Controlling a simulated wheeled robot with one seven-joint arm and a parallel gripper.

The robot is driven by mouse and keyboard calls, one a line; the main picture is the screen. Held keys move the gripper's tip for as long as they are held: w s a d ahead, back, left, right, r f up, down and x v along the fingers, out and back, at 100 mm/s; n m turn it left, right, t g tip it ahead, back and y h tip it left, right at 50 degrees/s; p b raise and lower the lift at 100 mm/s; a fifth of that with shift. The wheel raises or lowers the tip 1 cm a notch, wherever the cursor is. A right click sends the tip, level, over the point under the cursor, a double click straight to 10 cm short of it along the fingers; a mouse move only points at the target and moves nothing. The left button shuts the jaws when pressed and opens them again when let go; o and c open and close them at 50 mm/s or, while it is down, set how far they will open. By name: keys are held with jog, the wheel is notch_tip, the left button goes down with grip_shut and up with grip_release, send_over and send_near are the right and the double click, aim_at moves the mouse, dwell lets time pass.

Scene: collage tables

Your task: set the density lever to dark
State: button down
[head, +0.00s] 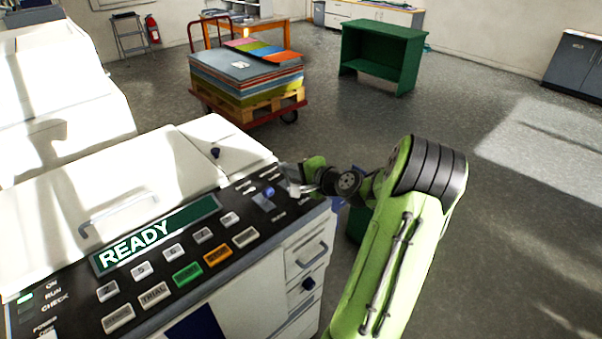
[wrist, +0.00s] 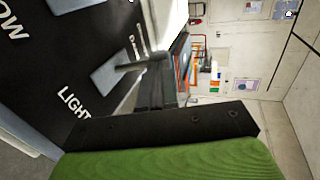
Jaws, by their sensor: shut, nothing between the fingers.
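The duplicator's black control panel (head: 232,208) has a small lever with a blue knob (head: 269,191) near its right end. In the wrist view a grey plate with a short stalk, which looks like the lever (wrist: 122,70), sits on the panel between the "LIGHT" lettering (wrist: 75,101) and a small, hard-to-read label (wrist: 135,46). My gripper (head: 296,184) is shut and empty, just right of the blue knob, over the panel's right end. In the wrist view my dark fingers (wrist: 150,94) are close beside the stalk; I cannot tell whether they touch it.
The green READY display (head: 155,238) and several buttons lie left on the panel. The white lid (head: 150,180) rises behind it. A cart with stacked coloured paper (head: 245,72) and a green table (head: 383,55) stand beyond. Floor to the right is open.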

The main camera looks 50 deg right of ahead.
jog(key=shift+w, duration=0.1)
jog(key=shift+w+r, duration=0.1)
jog(key=shift+w, duration=0.4)
